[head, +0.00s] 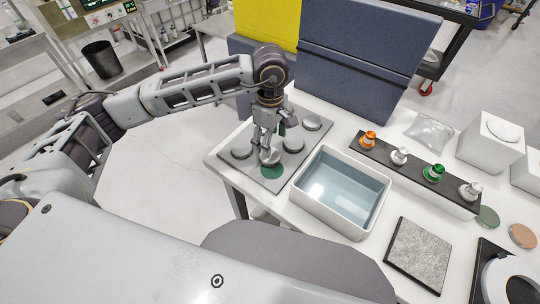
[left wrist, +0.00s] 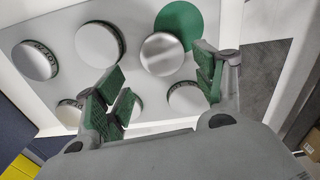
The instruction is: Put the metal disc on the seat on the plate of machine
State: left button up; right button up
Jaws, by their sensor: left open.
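A grey board (head: 312,127) at the table's left end bears several round metal discs or pucks. A bright metal disc (head: 270,157) lies at the edge of a green round spot (head: 272,172) on it. In the left wrist view the bright disc (left wrist: 162,54) partly overlaps the green circle (left wrist: 182,20). My left gripper (head: 263,141) is open above the board, its green-padded fingers (left wrist: 162,84) apart and empty, with the disc beyond them. A black and white round machine part (head: 507,278) is cut off at lower right; I cannot tell whether it is the seat. My right gripper is not in view.
A white basin of liquid (head: 320,206) stands right of the board. A grey slab (head: 419,254) and green (head: 487,217) and copper (head: 522,236) discs lie at right. A blue partition (head: 355,60) stands behind the board.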

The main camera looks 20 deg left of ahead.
pick_arm(q)
jog(key=shift+f, duration=0.35)
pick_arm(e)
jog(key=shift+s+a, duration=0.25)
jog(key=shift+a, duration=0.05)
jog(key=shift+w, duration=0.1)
